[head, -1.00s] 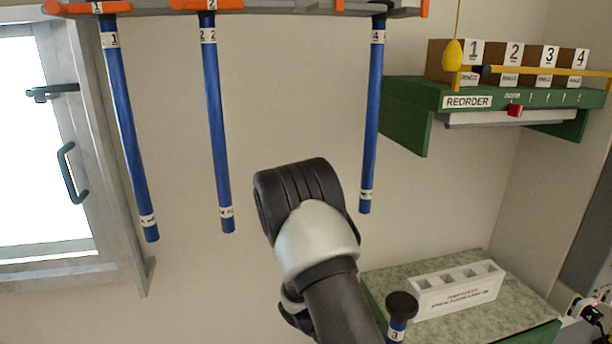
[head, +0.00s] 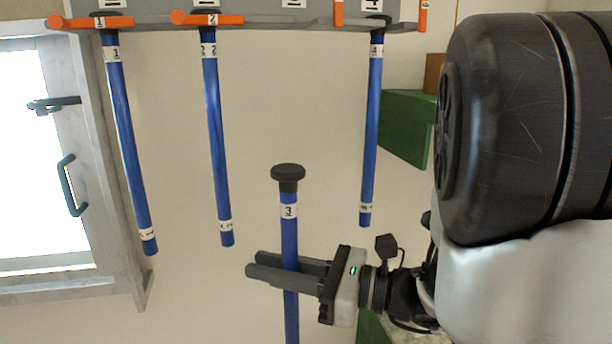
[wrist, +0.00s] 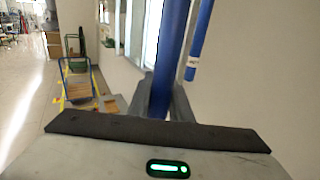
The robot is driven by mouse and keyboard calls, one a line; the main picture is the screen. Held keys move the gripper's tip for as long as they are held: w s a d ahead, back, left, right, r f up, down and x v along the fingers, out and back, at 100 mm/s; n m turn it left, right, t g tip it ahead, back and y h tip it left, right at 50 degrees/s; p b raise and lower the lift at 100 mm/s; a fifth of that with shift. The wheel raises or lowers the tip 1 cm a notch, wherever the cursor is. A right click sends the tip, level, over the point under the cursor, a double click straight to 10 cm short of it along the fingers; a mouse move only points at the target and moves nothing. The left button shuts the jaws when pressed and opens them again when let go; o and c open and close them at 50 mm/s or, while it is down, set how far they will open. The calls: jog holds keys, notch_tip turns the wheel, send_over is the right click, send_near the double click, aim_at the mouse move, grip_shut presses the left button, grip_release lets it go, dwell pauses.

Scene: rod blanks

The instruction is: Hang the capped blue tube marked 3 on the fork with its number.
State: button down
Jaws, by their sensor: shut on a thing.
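My gripper (head: 254,265) is shut on the blue tube marked 3 (head: 289,238), below its number label. The tube hangs upright with its black cap (head: 288,173) at the top; its lower end is out of frame. In the wrist view the tube (wrist: 173,45) rises between the fingers. The rack (head: 290,20) runs along the top of the head view. A cut-off label (head: 293,3) sits between labels 2 and 4, over an empty place; its number is unreadable. The tube's cap is well below the rack, apart from it.
Blue tubes 1 (head: 127,140), 2 (head: 215,140) and 4 (head: 371,140) hang from the rack. Orange bars lie across at 1 and 2; two others (head: 338,12) stand upright. A window (head: 45,150) is at left, a green shelf (head: 405,125) behind my arm.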

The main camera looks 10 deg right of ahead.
jog(key=w+d+r+m+t+h, duration=0.1)
jog(key=d+r+m+t+h, duration=0.25)
jog(key=r, duration=0.75)
jog(key=d+r+m+t+h, duration=0.3)
jog(key=r+h, duration=0.1)
jog(key=r, duration=0.8)
jog(key=w+f+b, duration=0.1)
jog(key=w+b, duration=0.1)
jog(key=w, duration=1.3)
jog(key=shift+w+a+f, duration=0.15)
jog(key=shift+w, duration=0.05)
jog(key=c, duration=1.5)
grip_release()
jog(key=shift+c, duration=0.2)
jog(key=shift+s+f, duration=0.1)
